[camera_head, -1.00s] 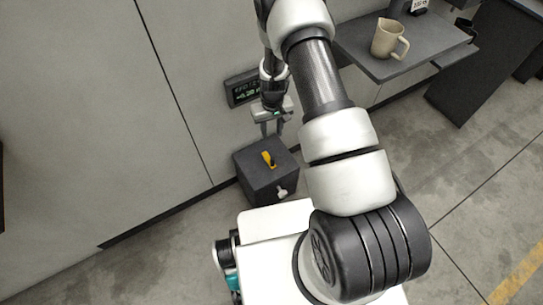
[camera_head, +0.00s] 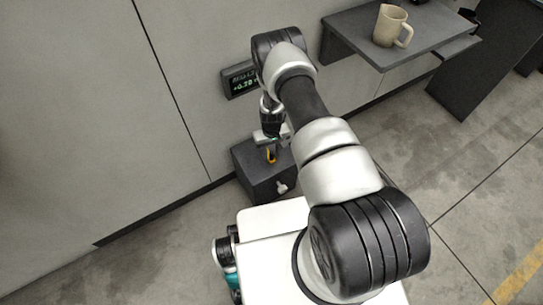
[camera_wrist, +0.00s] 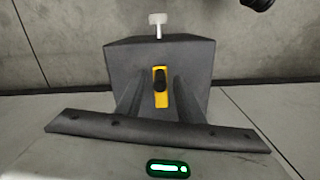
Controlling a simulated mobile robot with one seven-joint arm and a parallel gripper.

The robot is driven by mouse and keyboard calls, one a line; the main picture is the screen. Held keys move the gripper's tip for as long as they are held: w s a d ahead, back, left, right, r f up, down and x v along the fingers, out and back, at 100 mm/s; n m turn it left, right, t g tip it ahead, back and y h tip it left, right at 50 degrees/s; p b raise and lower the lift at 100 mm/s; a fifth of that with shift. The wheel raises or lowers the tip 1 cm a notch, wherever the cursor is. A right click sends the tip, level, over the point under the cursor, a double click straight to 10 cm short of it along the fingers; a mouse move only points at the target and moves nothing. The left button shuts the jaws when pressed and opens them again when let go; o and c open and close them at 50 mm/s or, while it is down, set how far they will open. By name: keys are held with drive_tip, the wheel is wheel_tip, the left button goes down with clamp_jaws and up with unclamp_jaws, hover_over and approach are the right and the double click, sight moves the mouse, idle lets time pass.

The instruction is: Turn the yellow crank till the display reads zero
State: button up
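The yellow crank (camera_head: 271,157) sits on top of a dark box (camera_head: 256,184) by the wall. In the wrist view the crank (camera_wrist: 160,98) is a short yellow bar with a black knob. The display (camera_head: 240,82) on the wall behind shows green digits, roughly +0.28, too small to be sure. My gripper (camera_head: 271,149) points down over the crank. In the wrist view the fingers of my gripper (camera_wrist: 159,88) stand apart, one on each side of the crank, with visible gaps. I cannot tell the exact fingertip height beside the knob.
A white knob (camera_head: 281,188) sticks out of the box's front side. To the right a grey wall shelf (camera_head: 350,39) carries a beige mug (camera_head: 391,27). A dark panel (camera_head: 482,75) stands beyond it. The floor at the left is clear.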

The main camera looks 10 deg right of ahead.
drive_tip(key=shift+f, duration=1)
clamp_jaws()
drive_tip(key=shift+d, duration=0.15)
